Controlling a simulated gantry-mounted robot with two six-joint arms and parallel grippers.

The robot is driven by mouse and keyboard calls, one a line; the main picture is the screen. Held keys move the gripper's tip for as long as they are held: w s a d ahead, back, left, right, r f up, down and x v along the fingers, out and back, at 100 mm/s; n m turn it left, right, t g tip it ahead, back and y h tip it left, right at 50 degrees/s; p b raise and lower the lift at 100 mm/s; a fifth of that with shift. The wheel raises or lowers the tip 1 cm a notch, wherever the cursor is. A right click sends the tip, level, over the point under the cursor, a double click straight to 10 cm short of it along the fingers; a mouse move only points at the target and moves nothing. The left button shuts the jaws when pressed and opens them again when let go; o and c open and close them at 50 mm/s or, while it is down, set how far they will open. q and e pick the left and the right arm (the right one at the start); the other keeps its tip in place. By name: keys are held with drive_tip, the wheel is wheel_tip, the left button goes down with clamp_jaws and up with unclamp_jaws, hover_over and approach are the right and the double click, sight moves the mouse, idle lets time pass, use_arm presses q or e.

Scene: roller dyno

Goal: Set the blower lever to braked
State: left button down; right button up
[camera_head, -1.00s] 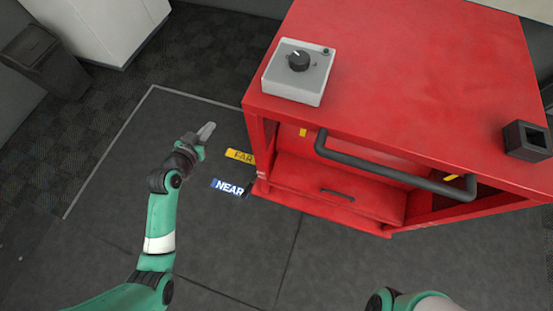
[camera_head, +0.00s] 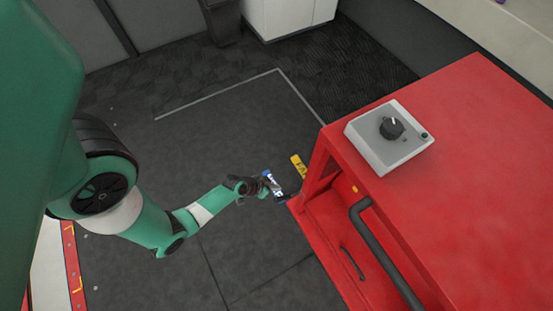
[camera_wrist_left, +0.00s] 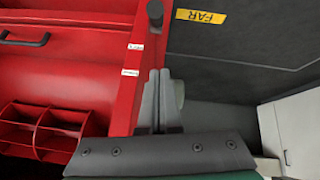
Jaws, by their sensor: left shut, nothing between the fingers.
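A dark lever-like part with a rounded end (camera_wrist_left: 155,14) stands at the side edge of the red cabinet in the left wrist view. Two small white labels (camera_wrist_left: 135,47) are on the red panel beside it, too small to read. I cannot tell for sure which position it is in. My left gripper (camera_head: 272,187) is shut and empty, beside the cabinet's left side and over the blue NEAR sign in the head view. Its closed fingers (camera_wrist_left: 155,98) point toward the dark part in the wrist view, apart from it. My right gripper is out of view.
The red cabinet (camera_head: 480,150) carries a grey box with a black dial (camera_head: 391,128) and a dark front handle bar (camera_head: 385,255). A yellow FAR sign (camera_head: 298,166) lies on the dark floor. Open floor surrounds the arm.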

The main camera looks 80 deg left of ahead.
use_arm(q)
drive_tip(key=b, duration=0.5)
hover_over(282, 197)
drive_tip(key=w+a, duration=0.2)
wheel_tip(282, 197, down, 7)
drive_tip(key=shift+s+d+f+b, duration=0.3)
drive_tip(key=shift+s+f+b, duration=0.15)
drive_tip(key=shift+f, duration=0.1)
drive_tip(key=shift+s+d+f+b, duration=0.3)
drive_tip(key=shift+s+f, duration=0.15)
drive_tip(key=shift+f, duration=0.1)
drive_tip(key=shift+s+d+f, duration=0.15)
drive_tip(key=shift+s+d, duration=0.05)
drive_tip(key=shift+s, duration=0.05)
drive_tip(key=shift+w, duration=0.1)
drive_tip(key=shift+a, duration=0.1)
drive_tip(key=shift+d, duration=0.2)
